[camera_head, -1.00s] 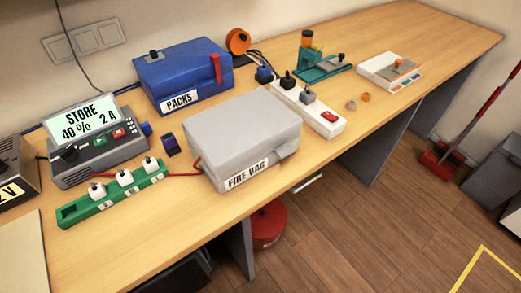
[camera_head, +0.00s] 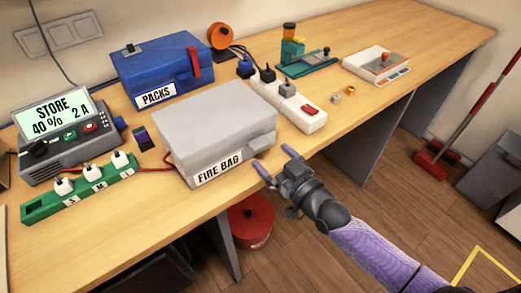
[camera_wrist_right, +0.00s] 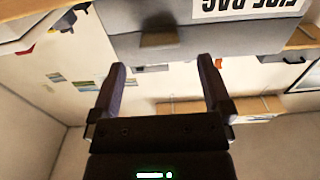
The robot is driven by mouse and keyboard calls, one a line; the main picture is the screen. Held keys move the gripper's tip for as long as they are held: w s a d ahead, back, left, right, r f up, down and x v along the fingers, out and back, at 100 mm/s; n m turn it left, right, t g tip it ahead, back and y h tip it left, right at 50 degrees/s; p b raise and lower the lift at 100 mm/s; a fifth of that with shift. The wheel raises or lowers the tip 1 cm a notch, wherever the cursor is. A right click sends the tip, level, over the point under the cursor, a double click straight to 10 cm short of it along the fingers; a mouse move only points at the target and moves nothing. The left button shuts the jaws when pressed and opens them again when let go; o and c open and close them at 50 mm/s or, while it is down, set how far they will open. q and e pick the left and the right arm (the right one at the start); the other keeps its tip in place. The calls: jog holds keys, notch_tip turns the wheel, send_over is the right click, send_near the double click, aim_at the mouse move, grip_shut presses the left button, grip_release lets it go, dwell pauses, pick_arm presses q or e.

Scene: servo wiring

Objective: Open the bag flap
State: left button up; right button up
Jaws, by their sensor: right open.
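The fire bag (camera_head: 215,127) is a light grey box labelled FIRE BAG, standing closed near the front edge of the bench. A small tab (camera_head: 262,143) sticks out from its front at the right. My right gripper (camera_head: 275,164) is open and empty, just in front of the bag near this tab and apart from it. In the right wrist view the two fingers (camera_wrist_right: 163,92) are spread below the tab (camera_wrist_right: 158,40), with the bag's front (camera_wrist_right: 205,38) and its upside-down label beyond. My left gripper is not in view.
Left of the bag are a green strip (camera_head: 80,187) with white plugs and a charger (camera_head: 68,136) reading STORE. Behind stands a blue PACKS box (camera_head: 160,68). A white power strip (camera_head: 303,115) is right of the bag. The bench's right part has free room.

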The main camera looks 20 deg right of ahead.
jog(key=x, duration=0.4)
jog(key=shift+f+b, duration=0.1)
jog(key=shift+b, duration=0.3)
grip_shut()
